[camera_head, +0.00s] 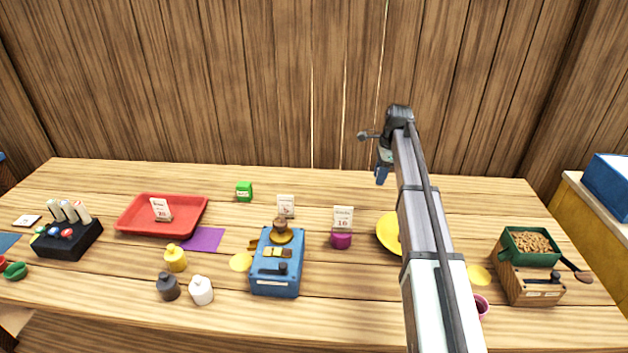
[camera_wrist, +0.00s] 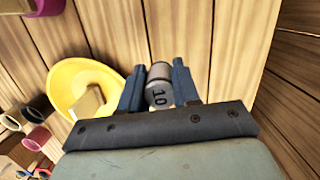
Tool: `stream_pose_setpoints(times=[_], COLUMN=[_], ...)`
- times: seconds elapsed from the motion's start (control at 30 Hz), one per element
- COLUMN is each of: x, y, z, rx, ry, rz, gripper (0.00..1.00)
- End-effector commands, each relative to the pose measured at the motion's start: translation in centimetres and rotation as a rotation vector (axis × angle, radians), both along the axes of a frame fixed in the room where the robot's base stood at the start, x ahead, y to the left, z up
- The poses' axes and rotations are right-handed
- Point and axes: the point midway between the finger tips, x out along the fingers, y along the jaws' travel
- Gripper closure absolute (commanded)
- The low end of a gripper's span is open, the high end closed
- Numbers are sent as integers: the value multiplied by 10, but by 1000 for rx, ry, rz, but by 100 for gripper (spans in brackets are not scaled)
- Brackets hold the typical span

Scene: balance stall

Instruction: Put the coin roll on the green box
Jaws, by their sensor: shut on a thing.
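The green box (camera_head: 244,191) is a small bright cube standing at the back of the table, left of centre in the head view. My gripper (camera_head: 381,175) is raised over the back of the table, well to the right of the green box. In the wrist view my gripper (camera_wrist: 158,90) is shut on a short grey cylinder marked 10 (camera_wrist: 158,92), which looks like the coin roll. The cylinder sits between both blue fingers. In the head view I cannot make it out. The green box does not show in the wrist view.
A yellow dish (camera_head: 386,232) lies beneath my arm; a tan block (camera_wrist: 88,103) shows in it.

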Motion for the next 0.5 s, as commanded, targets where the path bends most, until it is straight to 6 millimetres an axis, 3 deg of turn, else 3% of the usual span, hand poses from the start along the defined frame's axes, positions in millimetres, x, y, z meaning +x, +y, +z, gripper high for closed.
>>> stream_pose_setpoints(times=[0.13,0.23,0.37,0.5], x=[0,-1,-5,-10], y=[8,26,66,119], z=[2,2,3,8], rx=[0,0,0,0], ry=[0,0,0,-1], rz=[9,31,81,146], gripper=[100,100,100,100])
